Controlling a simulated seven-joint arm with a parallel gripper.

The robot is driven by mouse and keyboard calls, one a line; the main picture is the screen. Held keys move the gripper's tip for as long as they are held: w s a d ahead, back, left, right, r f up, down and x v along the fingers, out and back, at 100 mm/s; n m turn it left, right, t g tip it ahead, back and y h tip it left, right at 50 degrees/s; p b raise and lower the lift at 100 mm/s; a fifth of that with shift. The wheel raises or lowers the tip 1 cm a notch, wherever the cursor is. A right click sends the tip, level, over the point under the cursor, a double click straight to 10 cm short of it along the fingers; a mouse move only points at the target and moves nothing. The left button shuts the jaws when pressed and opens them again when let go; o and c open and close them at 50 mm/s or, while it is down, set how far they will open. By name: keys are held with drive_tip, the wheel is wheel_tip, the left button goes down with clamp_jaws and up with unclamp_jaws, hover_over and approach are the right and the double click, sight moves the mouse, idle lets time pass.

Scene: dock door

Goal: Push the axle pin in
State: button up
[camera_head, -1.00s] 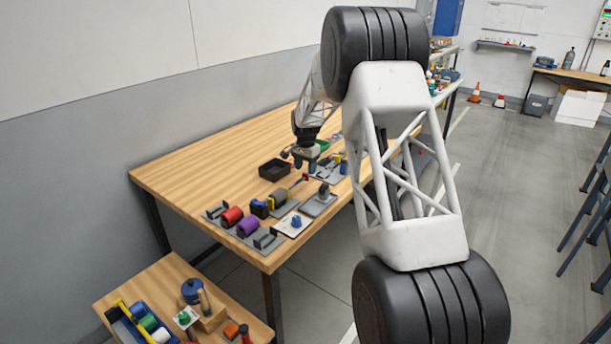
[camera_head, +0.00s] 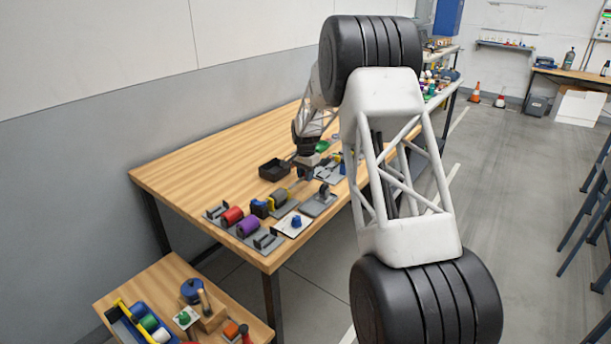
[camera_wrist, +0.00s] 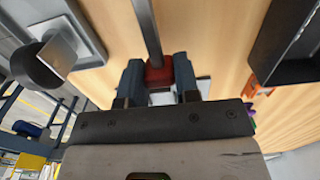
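The axle pin shows in the wrist view as a straight grey rod (camera_wrist: 147,28) with a red head (camera_wrist: 159,71). My gripper (camera_wrist: 158,80) has its two fingers against either side of the red head, with no gap that I can see. In the head view my gripper (camera_head: 304,175) is low over the bench and hides the red head. The rod runs from it down and left toward a grey roller with a yellow edge (camera_head: 280,200) in a bracket. How deep the pin sits there is too small to tell.
A black tray (camera_head: 274,169) stands close behind and left of my gripper. A grey plate with a dark round piece (camera_head: 318,203) lies in front. Red (camera_head: 232,216) and purple (camera_head: 248,226) rollers and a white plate with a blue knob (camera_head: 295,226) are nearby. The bench's left part is clear.

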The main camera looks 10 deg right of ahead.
sight(298, 181)
clamp_jaws()
drive_tip(key=shift+s+a, duration=1.6)
drive_tip(key=o, duration=0.8)
unclamp_jaws()
drive_tip(key=shift+o, duration=0.2)
drive_tip(key=shift+r, duration=0.15)
drive_tip(key=shift+r, duration=3.75)
